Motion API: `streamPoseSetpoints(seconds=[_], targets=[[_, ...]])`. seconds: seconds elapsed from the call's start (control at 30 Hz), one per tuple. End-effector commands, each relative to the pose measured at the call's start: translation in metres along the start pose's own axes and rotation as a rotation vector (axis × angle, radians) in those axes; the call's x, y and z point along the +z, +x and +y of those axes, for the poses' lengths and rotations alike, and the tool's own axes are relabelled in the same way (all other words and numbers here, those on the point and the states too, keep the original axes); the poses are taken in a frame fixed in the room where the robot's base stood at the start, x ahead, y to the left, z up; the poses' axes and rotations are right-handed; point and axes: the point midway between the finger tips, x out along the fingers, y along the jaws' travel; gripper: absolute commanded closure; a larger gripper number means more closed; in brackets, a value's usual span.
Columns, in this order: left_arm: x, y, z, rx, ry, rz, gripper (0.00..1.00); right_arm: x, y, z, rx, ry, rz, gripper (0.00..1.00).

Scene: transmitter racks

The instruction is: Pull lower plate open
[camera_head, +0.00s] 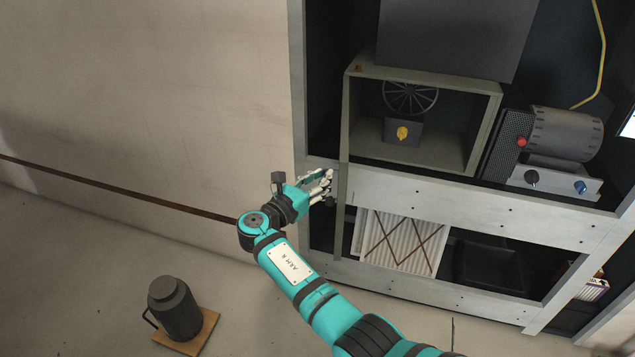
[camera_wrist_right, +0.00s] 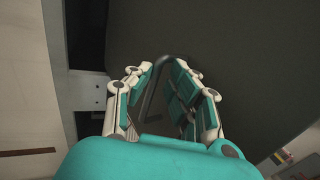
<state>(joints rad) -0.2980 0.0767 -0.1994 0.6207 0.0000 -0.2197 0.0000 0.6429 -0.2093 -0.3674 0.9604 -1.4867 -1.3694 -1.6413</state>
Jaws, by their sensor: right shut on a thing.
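In the right wrist view a large dark plate (camera_wrist_right: 240,50) fills most of the picture. A thin dark bar handle (camera_wrist_right: 152,88) stands out from it, between my fingers. My right gripper (camera_wrist_right: 165,92) is shut on this handle, with white and teal finger pads on both sides of it. In the head view my right gripper (camera_head: 322,187) is at the left post of the rack, beside the lower part of the open grey box. The plate and handle are hard to make out there. My left gripper is not in view.
The rack's pale cross-beam (camera_head: 470,203) runs right of my gripper. Above it are the grey open box (camera_head: 425,75) and a grey motor unit (camera_head: 565,135); below it, a white slatted panel (camera_head: 400,243). A dark canister (camera_head: 173,308) stands on the floor at left. The floor between is clear.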

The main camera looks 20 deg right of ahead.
Motion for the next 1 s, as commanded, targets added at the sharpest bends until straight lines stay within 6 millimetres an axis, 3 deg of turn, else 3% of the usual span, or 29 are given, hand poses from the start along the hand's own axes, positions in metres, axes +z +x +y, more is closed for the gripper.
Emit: streamPoseSetpoints(seconds=[0.03,0.33,0.37,0.47,1.0], targets=[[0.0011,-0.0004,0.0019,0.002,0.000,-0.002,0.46,0.0133,0.0099,0.0032,0.010,0.004,-0.023,1.00],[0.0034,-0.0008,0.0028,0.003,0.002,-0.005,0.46,0.0141,0.0102,0.0028,0.008,0.007,-0.022,1.00],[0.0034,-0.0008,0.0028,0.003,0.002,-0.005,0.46,0.0141,0.0102,0.0028,0.008,0.007,-0.022,0.78],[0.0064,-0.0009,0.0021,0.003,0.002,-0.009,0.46,0.0144,0.0101,0.0028,0.007,0.009,-0.023,0.67],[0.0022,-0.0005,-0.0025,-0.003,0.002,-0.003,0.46,0.0135,0.0083,0.0042,0.011,0.010,-0.020,0.67]])
